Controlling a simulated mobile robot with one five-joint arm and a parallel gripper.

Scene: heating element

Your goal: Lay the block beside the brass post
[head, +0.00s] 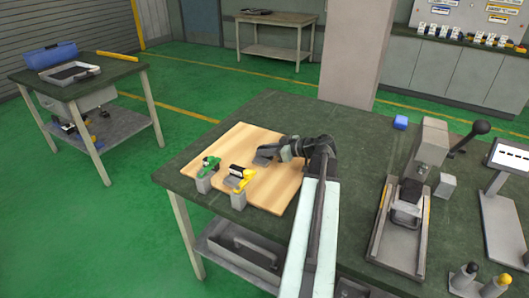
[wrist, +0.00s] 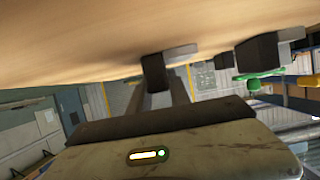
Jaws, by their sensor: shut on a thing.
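My gripper (head: 271,151) is low over the wooden board, its jaws shut on a small grey block (head: 262,160). The block is at or just above the board; contact cannot be told. In the wrist view a grey piece (wrist: 181,54) shows beside a dark fingertip-like part, close to the wood surface. A post with a brass-yellow top (head: 503,281) stands at the lower right corner of the bench, far from my gripper. Beside it is a similar post with a black top (head: 466,272).
The bench behind the board is clear.

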